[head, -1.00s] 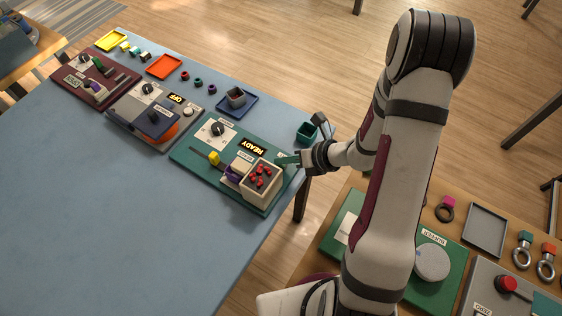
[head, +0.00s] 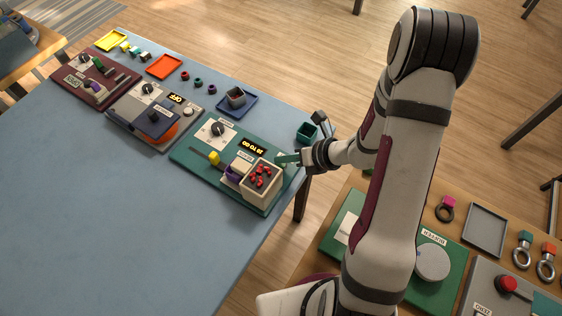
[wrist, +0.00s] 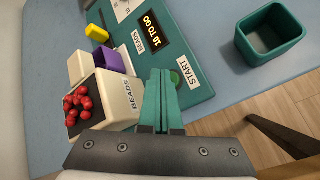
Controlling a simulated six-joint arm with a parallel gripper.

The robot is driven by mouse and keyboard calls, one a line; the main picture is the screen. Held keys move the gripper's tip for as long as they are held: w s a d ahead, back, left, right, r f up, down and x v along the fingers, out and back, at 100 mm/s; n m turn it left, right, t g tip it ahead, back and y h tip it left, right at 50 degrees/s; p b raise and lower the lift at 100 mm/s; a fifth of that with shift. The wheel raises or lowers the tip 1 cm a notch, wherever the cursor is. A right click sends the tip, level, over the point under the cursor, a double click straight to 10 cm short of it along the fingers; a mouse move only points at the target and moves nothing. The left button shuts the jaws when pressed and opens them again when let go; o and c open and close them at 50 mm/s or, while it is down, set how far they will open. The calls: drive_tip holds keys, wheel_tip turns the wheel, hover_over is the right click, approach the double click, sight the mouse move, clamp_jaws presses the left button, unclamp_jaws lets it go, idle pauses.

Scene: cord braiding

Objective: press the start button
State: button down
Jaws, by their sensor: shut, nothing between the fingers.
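The green start button (wrist: 175,77) shows beside the START label (wrist: 188,73) in the wrist view, partly hidden by my fingers. My gripper (wrist: 159,76) is shut and empty, with its teal fingertips over or at the button; I cannot tell whether they touch it. In the head view my gripper (head: 281,159) is at the right edge of the green board (head: 187,157), and the button is hidden there. The board's display (wrist: 154,32) reads "10 TO GO"; it is also lit in the head view (head: 253,146).
A cream BEADS box (wrist: 118,98) with red beads stands close left of my fingers. A purple cup (wrist: 108,58) and a yellow block (wrist: 97,33) are beyond it. A teal bin (wrist: 268,38) stands at right near the table edge.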

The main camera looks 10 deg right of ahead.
sight(285, 166)
drive_tip(key=shift+r, duration=0.2)
drive_tip(key=shift+r, duration=2.55)
